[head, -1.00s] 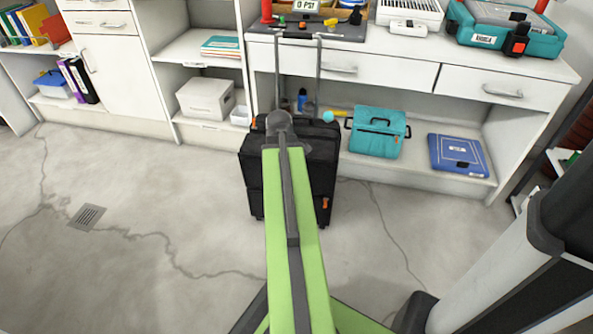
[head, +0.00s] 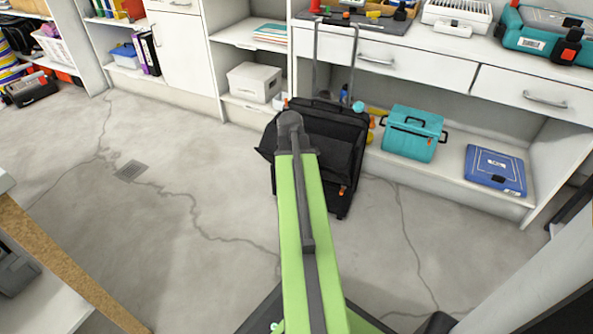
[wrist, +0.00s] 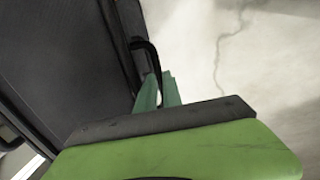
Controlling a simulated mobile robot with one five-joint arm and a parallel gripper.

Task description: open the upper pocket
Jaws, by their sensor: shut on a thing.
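A black suitcase (head: 352,150) stands upright on the floor in front of the shelving, its handle raised. Its upper pocket's flap (head: 327,155) hangs forward from the front, with a corner sticking out past the suitcase's left side. An orange pull (head: 342,190) shows lower on the right. My arm covers the middle of the suitcase and hides my gripper in the head view. In the wrist view my gripper's green fingers (wrist: 158,92) are closed on a thin black loop (wrist: 150,58) at the edge of a dark fabric panel (wrist: 65,60). The exact grip point is partly hidden.
A teal bag (head: 412,135) and a blue case (head: 495,170) lie on the low shelf to the right. A white box (head: 254,82) sits on the shelf behind. Cracked floor (head: 190,180) is clear to the left. A wood-edged surface (head: 60,255) stands at near left.

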